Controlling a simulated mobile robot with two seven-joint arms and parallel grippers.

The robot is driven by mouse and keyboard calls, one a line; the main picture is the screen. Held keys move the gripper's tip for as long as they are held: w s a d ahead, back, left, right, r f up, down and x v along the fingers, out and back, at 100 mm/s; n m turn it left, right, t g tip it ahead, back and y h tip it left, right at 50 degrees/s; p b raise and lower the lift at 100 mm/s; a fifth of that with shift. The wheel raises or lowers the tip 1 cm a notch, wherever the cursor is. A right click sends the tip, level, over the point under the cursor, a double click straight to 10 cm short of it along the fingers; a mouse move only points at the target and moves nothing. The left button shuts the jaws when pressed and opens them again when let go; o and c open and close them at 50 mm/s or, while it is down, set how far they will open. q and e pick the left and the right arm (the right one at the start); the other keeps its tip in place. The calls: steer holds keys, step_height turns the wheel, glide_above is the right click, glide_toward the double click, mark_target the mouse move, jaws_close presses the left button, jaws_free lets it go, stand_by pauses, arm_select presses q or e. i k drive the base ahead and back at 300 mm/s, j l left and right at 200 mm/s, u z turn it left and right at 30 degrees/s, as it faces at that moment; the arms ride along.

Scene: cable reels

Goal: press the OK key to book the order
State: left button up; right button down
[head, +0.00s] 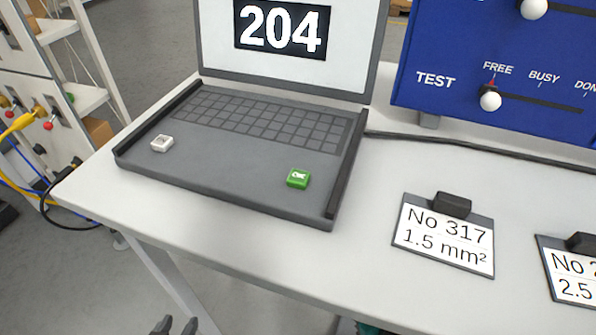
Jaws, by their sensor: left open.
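The laptop (230,185) stands open on the white table, and its screen (345,68) shows 204. The green OK key (298,178) is a raised block at the right of the laptop's front deck. A white key (162,143) with an unclear mark is at the left of the deck. My left gripper (175,326) shows only its dark fingertips at the bottom edge, apart and empty. It is below and left of the green key in the picture, in front of the table, touching nothing visible. My right gripper is out of view.
A blue panel (430,60) with white knobs stands at the back right. Tags No 317 (440,242) and a cut-off one (572,272) lie right of the laptop. A black cable (480,148) runs behind them. The table's front strip (200,222) is bare.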

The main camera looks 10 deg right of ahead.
mark_target(297, 179)
steer(key=j+z, duration=0.15)
steer(key=z, duration=0.2)
steer(key=j+z, duration=0.2)
steer(key=z, duration=0.15)
steer(key=k+j+z, duration=0.2)
steer(key=j, duration=0.2)
steer(key=k+j+z, duration=0.15)
steer(key=j, duration=0.25)
steer(key=k+j, duration=0.15)
steer(key=j, duration=0.2)
steer(key=k+j, duration=0.15)
steer(key=j, duration=0.25)
steer(key=k+j+z, duration=0.1)
steer(key=j, duration=0.25)
